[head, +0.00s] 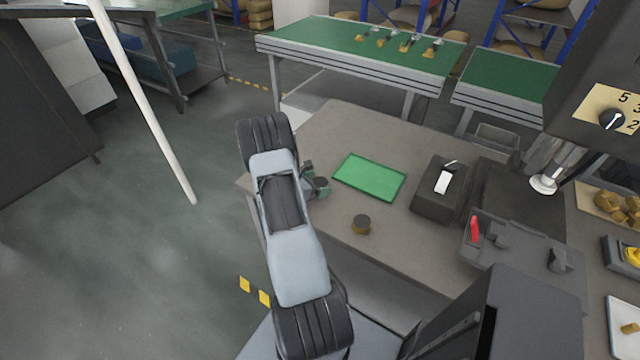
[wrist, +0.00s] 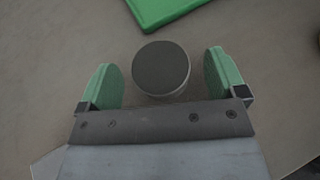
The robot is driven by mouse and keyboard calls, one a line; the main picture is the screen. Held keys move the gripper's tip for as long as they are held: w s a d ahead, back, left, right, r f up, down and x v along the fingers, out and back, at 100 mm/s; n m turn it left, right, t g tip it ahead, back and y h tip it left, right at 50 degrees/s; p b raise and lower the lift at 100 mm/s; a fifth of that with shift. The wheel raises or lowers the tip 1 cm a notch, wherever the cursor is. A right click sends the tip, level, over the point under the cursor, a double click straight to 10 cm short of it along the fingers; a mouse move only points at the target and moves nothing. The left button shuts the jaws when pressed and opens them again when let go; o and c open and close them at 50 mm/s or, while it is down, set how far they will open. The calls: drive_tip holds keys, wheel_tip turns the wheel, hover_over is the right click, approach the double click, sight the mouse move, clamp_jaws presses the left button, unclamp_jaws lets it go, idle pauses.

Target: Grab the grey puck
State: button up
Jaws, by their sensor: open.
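The grey puck (wrist: 161,69) is a short round cylinder with a dark flat top and a lighter side. In the wrist view it stands between the two green-padded fingers of my open gripper (wrist: 163,78), with a gap on each side. The fingers do not touch it. In the head view my gripper (head: 314,187) is low over the left part of the brown-grey table, left of the green tray. The puck there is small and partly hidden by the gripper, so its outline is hard to tell.
The green tray (head: 369,177) lies close by; its edge (wrist: 165,10) shows in the wrist view. A black box (head: 440,190) stands to the right. The tabletop (head: 330,130) behind is clear.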

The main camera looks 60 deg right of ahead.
drive_tip(key=shift+x, duration=0.85)
drive_tip(key=c, duration=1.1)
